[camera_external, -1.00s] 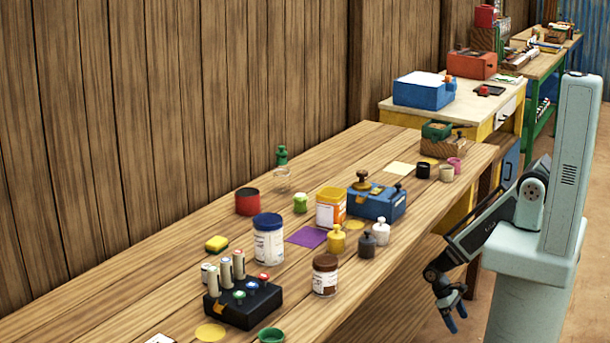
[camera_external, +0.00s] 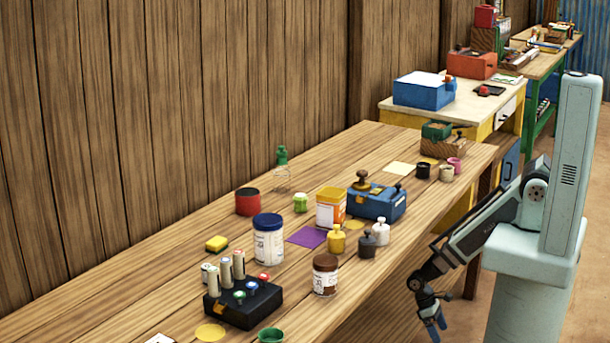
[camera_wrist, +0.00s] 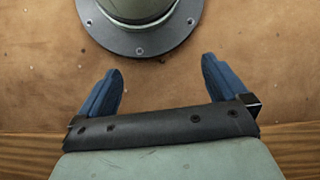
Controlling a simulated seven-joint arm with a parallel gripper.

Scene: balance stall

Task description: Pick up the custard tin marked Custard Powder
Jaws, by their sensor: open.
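An orange and white tin with a yellow lid (camera_external: 330,208) stands upright on the wooden bench, left of the blue box with a brass knob. It looks like the custard tin, but its lettering is too small to read. My gripper (camera_external: 436,328) hangs pointing down, off the bench's front side, well to the right of and lower than the tin. In the wrist view my gripper (camera_wrist: 162,66) has its two blue fingers spread with nothing between them. The tin does not show in the wrist view.
Near the tin stand a blue box (camera_external: 376,204), a yellow bottle (camera_external: 337,240), a green-lidded jar (camera_external: 300,203) and a blue-lidded jar (camera_external: 268,243). A brown-lidded jar (camera_external: 325,276) and black peg block (camera_external: 243,305) are nearer. The bench's left back stretch is clear.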

